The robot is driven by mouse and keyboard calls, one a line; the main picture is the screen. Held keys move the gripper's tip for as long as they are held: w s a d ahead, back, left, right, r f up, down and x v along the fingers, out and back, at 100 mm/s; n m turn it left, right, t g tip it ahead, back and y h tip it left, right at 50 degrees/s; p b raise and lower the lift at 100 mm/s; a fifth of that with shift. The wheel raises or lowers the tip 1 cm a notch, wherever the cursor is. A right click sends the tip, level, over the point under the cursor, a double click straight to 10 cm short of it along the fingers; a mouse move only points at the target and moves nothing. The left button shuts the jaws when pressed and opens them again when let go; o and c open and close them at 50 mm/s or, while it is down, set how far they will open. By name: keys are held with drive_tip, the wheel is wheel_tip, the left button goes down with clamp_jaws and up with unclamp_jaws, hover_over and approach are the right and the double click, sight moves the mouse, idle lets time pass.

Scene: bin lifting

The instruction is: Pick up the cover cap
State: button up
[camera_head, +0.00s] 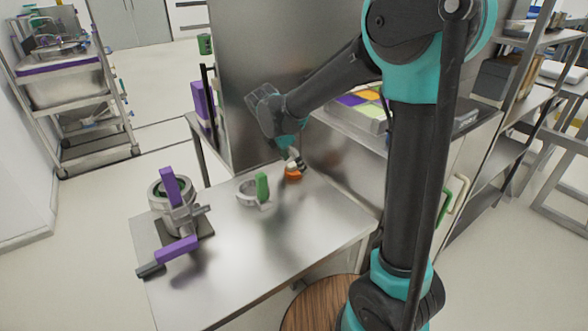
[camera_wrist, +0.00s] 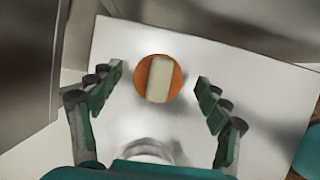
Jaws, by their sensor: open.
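A round orange piece with a pale raised bar across it looks like the cover cap (camera_wrist: 144,80). It lies on the steel table (camera_head: 235,265) near the table's back edge and shows partly in the head view (camera_head: 293,175). My gripper (camera_wrist: 158,80) is open, with one finger on each side of the cap in the wrist view. In the head view my gripper (camera_head: 294,160) is just above the cap and hides part of it. Nothing is held. I cannot tell whether the fingertips are down at the cap's height.
A grey ring with a green handle (camera_head: 262,188) stands left of the cap. A metal device with purple handles (camera_head: 170,185) stands further left. A steel panel (camera_head: 235,100) rises behind the table. The table's front part is clear.

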drive_tip(key=shift+w+d+f, duration=0.1)
drive_tip(key=shift+d+f, duration=0.05)
drive_tip(key=shift+f, duration=0.3)
drive_tip(key=c, duration=1.1)
drive_tip(key=shift+r, duration=0.1)
